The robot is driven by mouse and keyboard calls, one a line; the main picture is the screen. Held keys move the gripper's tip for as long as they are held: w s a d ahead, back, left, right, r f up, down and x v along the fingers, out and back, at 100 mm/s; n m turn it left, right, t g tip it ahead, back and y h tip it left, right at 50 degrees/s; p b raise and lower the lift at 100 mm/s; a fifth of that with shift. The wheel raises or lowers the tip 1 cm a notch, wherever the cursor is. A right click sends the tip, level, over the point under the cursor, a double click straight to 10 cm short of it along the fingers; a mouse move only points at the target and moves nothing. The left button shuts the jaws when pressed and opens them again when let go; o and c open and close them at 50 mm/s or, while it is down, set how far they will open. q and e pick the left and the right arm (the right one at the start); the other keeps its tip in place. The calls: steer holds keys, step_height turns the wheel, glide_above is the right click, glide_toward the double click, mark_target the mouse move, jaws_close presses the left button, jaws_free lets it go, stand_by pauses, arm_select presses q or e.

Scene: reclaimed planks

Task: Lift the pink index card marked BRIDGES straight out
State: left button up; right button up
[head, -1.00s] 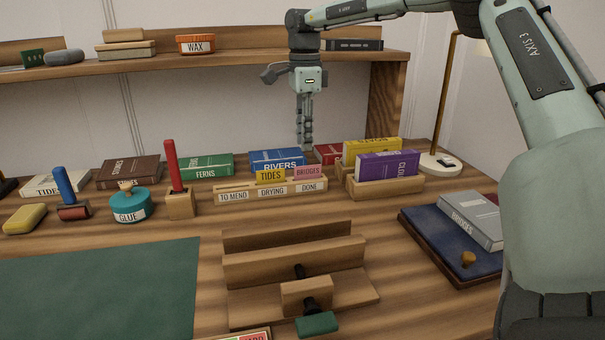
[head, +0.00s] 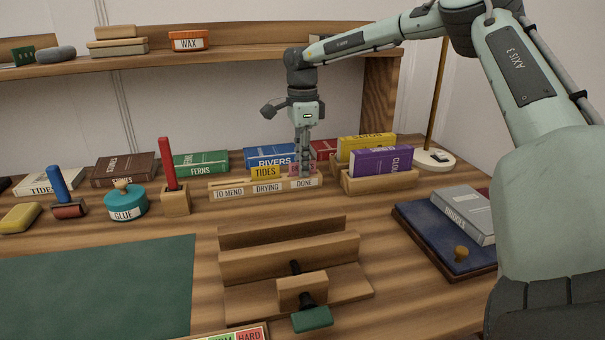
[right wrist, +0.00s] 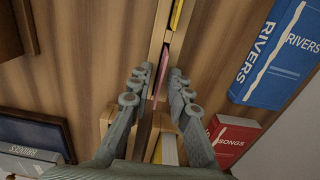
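The pink card (right wrist: 161,70) stands on edge in the DONE slot of a wooden card rack (head: 222,191). In the head view the fingers cover most of the card, including its lettering. My right gripper (right wrist: 159,76) points straight down over it, its two fingers on either side of the card. In the right wrist view gaps show between the card and the fingers, so it is open and not gripping. A yellow TIDES card (head: 265,172) stands in the DRYING slot to the left. My left gripper is out of view.
A wooden holder with a purple book (head: 380,161) is close on the right. A wooden press (head: 290,262) lies in front.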

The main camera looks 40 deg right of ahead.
jaws_close()
steer(key=shift+r, duration=0.15)
steer(key=shift+r, duration=0.2)
step_height(320, 180, up, 3)
steer(key=shift+r, duration=0.15)
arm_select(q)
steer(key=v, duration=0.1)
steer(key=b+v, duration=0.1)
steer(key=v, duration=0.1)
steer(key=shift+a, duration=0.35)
arm_select(e)
steer(key=a+r, duration=0.7)
steer(key=a, duration=0.4)
steer(key=shift+w+a, duration=0.25)
steer(key=shift+a, duration=0.1)
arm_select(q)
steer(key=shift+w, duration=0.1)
